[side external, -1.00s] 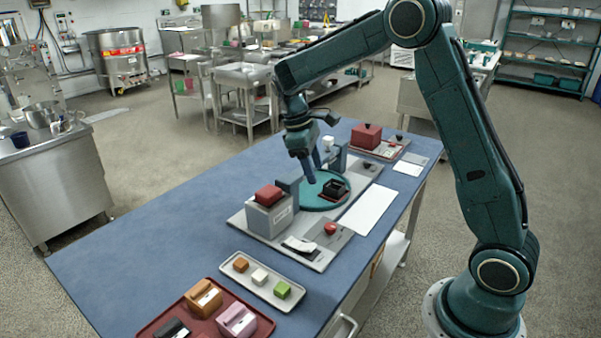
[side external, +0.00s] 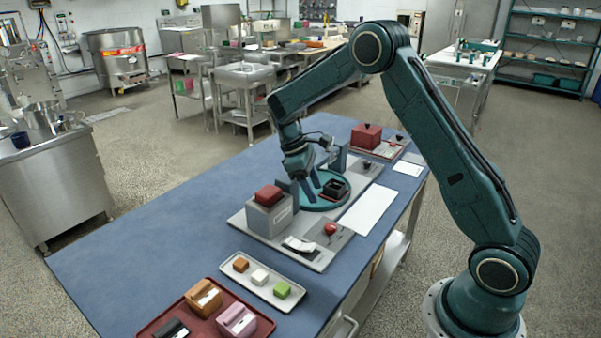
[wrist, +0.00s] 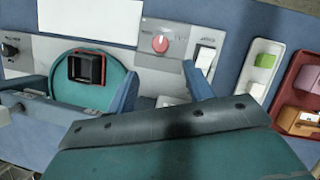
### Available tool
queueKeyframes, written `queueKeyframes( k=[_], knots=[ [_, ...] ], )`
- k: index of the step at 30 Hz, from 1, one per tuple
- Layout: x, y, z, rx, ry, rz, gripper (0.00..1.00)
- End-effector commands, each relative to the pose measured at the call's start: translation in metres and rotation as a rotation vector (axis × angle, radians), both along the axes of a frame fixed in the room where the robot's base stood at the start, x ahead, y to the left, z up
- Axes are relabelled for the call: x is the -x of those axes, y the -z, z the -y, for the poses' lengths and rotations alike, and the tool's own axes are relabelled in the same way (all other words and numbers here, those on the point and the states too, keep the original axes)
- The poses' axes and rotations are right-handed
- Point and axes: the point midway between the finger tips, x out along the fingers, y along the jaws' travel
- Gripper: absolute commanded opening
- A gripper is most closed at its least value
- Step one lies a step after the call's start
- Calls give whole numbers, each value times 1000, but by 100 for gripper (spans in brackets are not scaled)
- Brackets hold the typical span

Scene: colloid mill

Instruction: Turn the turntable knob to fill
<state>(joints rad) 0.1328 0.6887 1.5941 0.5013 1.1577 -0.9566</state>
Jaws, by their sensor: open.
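The round teal turntable (side external: 319,204) sits on the grey machine base. It carries a black square holder (side external: 335,189), which has a red edge in the wrist view (wrist: 86,68). A red knob (side external: 330,228) stands on a plate beside the white switch; it also shows in the wrist view (wrist: 160,43). A black knob (side external: 367,164) is at the base's other end and shows in the wrist view (wrist: 9,49). I cannot read which is the turntable knob. My gripper (side external: 311,191) is open and empty, above the turntable's near-left side. Its blue fingers also show in the wrist view (wrist: 160,85), apart from the red knob.
A grey box with a red block (side external: 269,195) stands close to my gripper. A white sheet (side external: 368,208) lies beside the base. A tray with small cubes (side external: 260,280) and a dark red tray (side external: 258,331) are at the front. The blue tabletop's left is clear.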

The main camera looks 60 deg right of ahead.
Motion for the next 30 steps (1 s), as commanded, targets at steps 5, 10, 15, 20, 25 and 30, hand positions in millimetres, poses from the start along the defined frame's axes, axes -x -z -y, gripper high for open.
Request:
queueKeyframes(
  k=[5,10,15,20,25,30],
  knots=[
    [10,23,4,0,0,-3,52],
    [19,48,8,-1,1,-3,52],
    [28,72,11,0,1,-4,52],
    [35,90,14,-1,1,-3,52],
    [40,102,16,1,1,-1,52],
    [41,106,17,1,1,1,52]
  ],
)
